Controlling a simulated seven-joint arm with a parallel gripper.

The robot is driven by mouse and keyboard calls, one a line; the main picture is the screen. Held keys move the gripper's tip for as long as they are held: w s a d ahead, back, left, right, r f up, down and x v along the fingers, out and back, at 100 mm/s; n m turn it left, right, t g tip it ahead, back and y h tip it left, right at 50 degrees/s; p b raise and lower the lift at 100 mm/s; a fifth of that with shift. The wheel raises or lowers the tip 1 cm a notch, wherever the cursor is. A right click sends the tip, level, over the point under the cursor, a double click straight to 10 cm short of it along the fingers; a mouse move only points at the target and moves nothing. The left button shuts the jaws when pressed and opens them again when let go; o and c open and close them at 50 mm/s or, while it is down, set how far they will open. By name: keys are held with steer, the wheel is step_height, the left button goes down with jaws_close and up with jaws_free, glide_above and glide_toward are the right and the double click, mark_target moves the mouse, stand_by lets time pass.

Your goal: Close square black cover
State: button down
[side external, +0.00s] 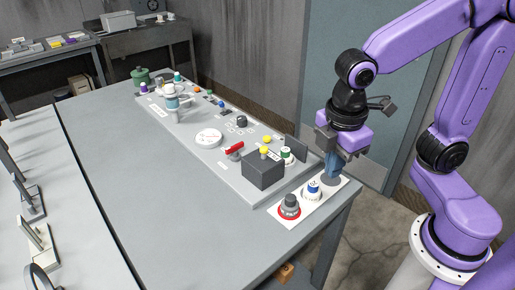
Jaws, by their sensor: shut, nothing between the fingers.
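A dark square box-shaped cover (263,171) stands on the near end of the grey control panel. A thin dark upright plate (297,149) stands behind it to the right, beside a green-and-white button (286,155). I cannot tell whether the plate is hinged to the box or is a separate cover standing open. My gripper (332,181) points down, shut and empty, over the right end of the panel. It is to the right of both dark parts and apart from them. The box hides part of the panel behind it.
A white plate with a red-ringed grey knob (289,204) and a blue-and-white button (312,188) lies at the near edge, close to my gripper. A red lever (235,149), yellow knobs (264,151) and a round white dial (208,138) stand farther left. The grey tabletop (130,180) is clear.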

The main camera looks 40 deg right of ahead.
steer(key=w+a+r+n+h, duration=0.25)
steer(key=w+a, duration=0.25)
steer(key=w, duration=0.3)
steer(key=w+a+r+n+h, duration=0.1)
steer(key=w+a+n, duration=0.3)
steer(key=w, duration=0.5)
glide_above(263, 158)
steer(key=a, duration=0.3)
steer(key=shift+m+t, duration=0.3)
steer(key=shift+m, duration=0.15)
steer(key=shift+s+d+f, duration=0.1)
steer(key=shift+s+f, duration=0.1)
steer(key=shift+f, duration=2.1)
steer(key=shift+s+d+f, duration=0.1)
steer(key=shift+s+f, duration=0.05)
steer(key=shift+f, duration=2.15)
steer(key=shift+d, duration=0.3)
steer(key=d, duration=0.8)
steer(key=shift+d, duration=0.3)
